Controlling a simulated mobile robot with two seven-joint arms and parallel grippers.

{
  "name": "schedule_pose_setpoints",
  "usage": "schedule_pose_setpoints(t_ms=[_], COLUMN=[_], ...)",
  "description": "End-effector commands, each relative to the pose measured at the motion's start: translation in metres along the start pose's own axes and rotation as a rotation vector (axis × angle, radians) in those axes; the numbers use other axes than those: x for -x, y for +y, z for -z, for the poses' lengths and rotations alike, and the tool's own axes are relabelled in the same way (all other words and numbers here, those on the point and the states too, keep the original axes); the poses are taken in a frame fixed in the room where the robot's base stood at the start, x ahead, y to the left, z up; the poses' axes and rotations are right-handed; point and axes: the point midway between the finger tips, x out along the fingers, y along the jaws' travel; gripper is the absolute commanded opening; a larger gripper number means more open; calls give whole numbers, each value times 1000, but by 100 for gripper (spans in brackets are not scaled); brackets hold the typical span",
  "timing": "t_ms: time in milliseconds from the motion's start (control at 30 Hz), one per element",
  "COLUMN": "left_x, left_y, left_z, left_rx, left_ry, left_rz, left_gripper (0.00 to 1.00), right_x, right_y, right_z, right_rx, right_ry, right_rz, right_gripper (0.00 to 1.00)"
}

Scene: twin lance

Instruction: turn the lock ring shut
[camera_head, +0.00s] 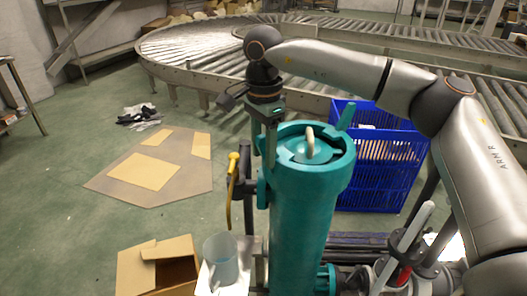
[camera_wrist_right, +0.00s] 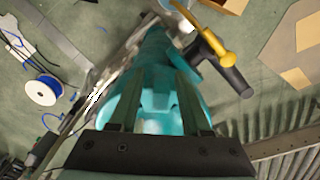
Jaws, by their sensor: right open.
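A tall teal housing (camera_head: 298,235) stands upright in the middle of the head view. The teal lock ring (camera_head: 343,160) circles its top, around a lid with a pale curved handle (camera_head: 310,140). A teal lug (camera_head: 346,115) sticks up from the ring's far right side. My right gripper (camera_head: 268,140) points down at the top's left edge, open. In the right wrist view the open fingers (camera_wrist_right: 159,82) lie over the teal housing (camera_wrist_right: 158,55); whether they touch it I cannot tell. My left gripper is not in view.
A yellow-handled lever (camera_head: 231,180) stands left of the housing. A clear jug (camera_head: 221,258) and an open cardboard box (camera_head: 158,262) are at the front left. A blue crate (camera_head: 385,185) stands behind right. A conveyor (camera_head: 185,50) curves across the back.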

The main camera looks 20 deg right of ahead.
Motion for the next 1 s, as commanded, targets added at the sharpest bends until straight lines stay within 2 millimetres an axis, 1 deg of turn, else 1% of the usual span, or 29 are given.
schedule_pose_setpoints(t_ms=[267,700,1000], left_x=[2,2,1], left_y=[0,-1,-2], left_z=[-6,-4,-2], left_rx=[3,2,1], left_ry=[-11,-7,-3], left_rz=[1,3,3], left_gripper=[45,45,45], right_x=[-2,-1,-1], right_y=[0,0,0], right_z=[0,0,0], right_rx=[-1,-1,-1], right_ry=[0,0,0], right_rz=[0,0,1], right_gripper=[48,0,0])
